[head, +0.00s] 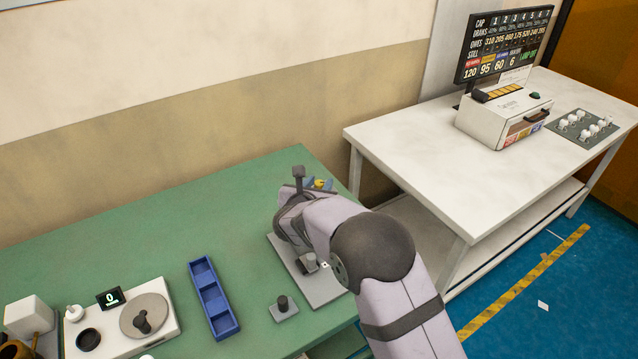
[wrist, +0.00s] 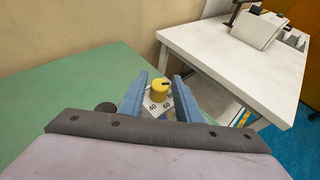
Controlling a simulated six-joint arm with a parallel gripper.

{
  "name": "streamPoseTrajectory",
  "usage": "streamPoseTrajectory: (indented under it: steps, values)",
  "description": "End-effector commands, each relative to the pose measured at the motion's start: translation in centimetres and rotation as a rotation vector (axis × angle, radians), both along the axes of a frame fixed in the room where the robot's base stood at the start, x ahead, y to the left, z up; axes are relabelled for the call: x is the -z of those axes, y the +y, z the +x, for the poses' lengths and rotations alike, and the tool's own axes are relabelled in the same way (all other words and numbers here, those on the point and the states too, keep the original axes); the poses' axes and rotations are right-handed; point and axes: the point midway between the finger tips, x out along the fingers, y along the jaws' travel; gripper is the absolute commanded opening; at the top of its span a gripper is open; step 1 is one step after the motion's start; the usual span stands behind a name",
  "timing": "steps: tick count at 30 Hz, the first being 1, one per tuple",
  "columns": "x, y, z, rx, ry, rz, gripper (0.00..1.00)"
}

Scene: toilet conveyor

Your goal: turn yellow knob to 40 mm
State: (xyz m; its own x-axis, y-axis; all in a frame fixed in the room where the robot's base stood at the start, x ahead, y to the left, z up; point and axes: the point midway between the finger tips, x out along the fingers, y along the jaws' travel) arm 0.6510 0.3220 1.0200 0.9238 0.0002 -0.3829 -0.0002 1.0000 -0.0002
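The yellow knob (wrist: 160,90) stands on a pale dial plate (wrist: 166,111) in the wrist view. The numbers 40 and 60 show on the plate's near side. A dark mark lies on the knob's top, toward its right side. My gripper (wrist: 160,77) is open, with one blue finger on each side of the knob and a visible gap to each. I cannot tell how far down the fingers reach beside it. In the head view my gripper (head: 317,182) is at the green bench's far right end, and only a bit of the yellow knob (head: 319,184) shows behind my arm.
The green bench (head: 150,235) carries a blue divided tray (head: 203,270), a small grey plate with a black knob (head: 283,303), and a white scale (head: 163,345) reading 0. A white table (head: 430,150) with a screen (head: 503,45) and a box stands to the right, beyond a gap.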

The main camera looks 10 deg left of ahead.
Motion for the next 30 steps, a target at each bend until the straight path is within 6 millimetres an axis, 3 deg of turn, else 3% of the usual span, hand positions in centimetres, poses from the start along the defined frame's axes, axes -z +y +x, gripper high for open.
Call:
streamPoseTrajectory:
  steps: [1,3,4,28,29,30]
  values:
    - [0.0,0.0,-0.01,0.0,0.0,0.0,0.18]
    - [-0.01,0.0,-0.02,0.0,0.0,0.0,0.01]
    - [-0.02,-0.01,-0.01,0.0,0.0,0.0,0.0]
    - [-0.24,0.02,0.07,0.141,-0.004,0.001,0.0]
    - [-0.24,0.02,0.07,0.141,-0.004,0.001,0.23]
    - [-0.24,0.02,0.07,0.141,-0.004,0.001,0.32]
